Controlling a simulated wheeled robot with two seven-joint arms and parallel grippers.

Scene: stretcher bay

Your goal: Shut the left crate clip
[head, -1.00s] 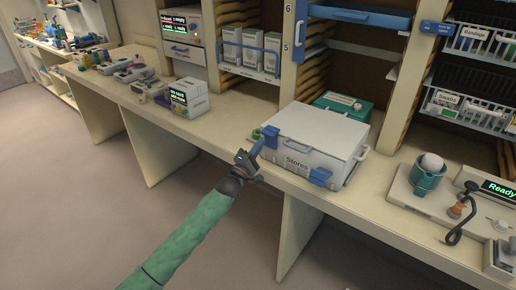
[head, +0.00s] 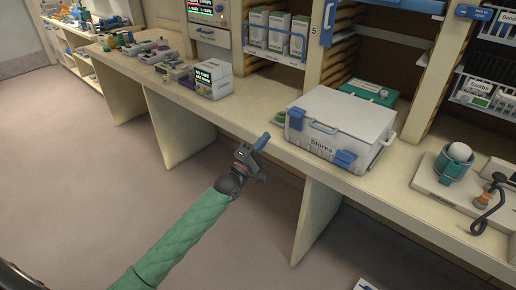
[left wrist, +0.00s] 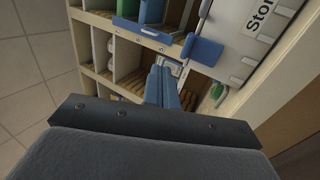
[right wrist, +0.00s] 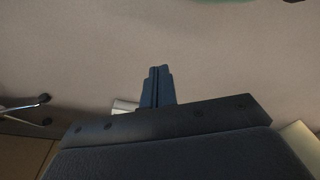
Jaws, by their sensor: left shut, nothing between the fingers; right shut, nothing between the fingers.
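The white Stores crate (head: 350,115) stands on the bench, lid down. My right gripper (right wrist: 157,72) shows only in the right wrist view, shut and empty over plain floor.
A green case (head: 368,92) stands behind the crate. A small green item (head: 280,117) sits by the crate's left side. A labelled box (head: 213,80) is farther left, and a teal cup (head: 455,166) with a white ball is at the right.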

